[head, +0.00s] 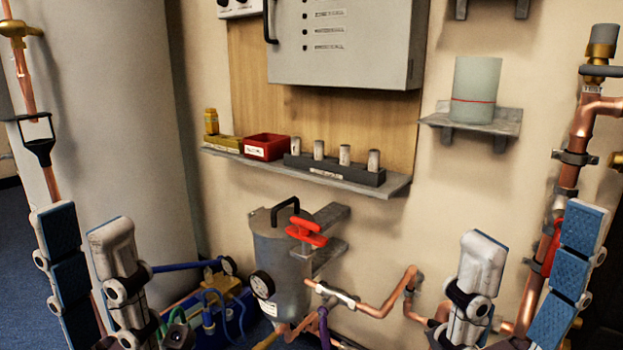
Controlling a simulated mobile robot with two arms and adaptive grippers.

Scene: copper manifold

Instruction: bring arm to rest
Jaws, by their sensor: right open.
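My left gripper (84,222) is at the lower left of the head view, fingers pointing up. Its blue-padded finger and its pale finger stand apart with nothing seen between them, so it is open and empty. My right gripper (535,224) is at the lower right, also fingers up. Its pale finger and blue-padded finger are wide apart, and it is open and empty. A copper pipe shows behind the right gripper's blue finger. Neither gripper visibly holds anything. The lower parts of both grippers are cut off by the bottom edge.
A grey canister (280,262) with a red valve handle (306,232) and copper pipes (378,306) stands between the grippers.

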